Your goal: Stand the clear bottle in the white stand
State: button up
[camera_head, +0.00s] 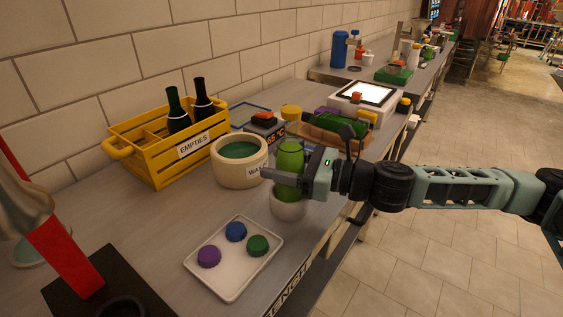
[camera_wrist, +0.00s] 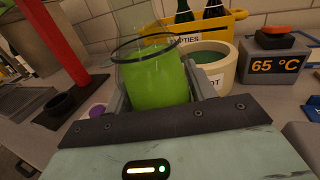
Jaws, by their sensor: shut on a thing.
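The clear bottle (camera_head: 290,157) looks green from its contents and stands roughly upright in my gripper (camera_head: 284,179). In the wrist view the bottle (camera_wrist: 158,80) has clear glass above the green, with a dark ring around it, and sits between the two fingers of my gripper (camera_wrist: 156,92). The fingers are shut on it. The white stand (camera_head: 289,209) is on the bench directly below the bottle. The bottle's lower end meets the stand's rim in the head view; I cannot tell whether it rests inside. The wrist view does not show the stand.
A white tray (camera_head: 222,283) with three coloured caps lies in front. A crock (camera_head: 230,173) of green liquid stands left of the bottle, near a yellow crate (camera_head: 157,169) with dark bottles. Behind are a 65 °C display (camera_wrist: 275,65) and a lying green bottle (camera_head: 339,124).

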jog(key=shift+f+b, duration=0.5)
jog(key=shift+f, duration=0.4)
jog(key=o, duration=1.1)
jog(key=shift+o, duration=0.2)
jog(key=shift+f, duration=0.1)
jog(key=shift+d, duration=0.15)
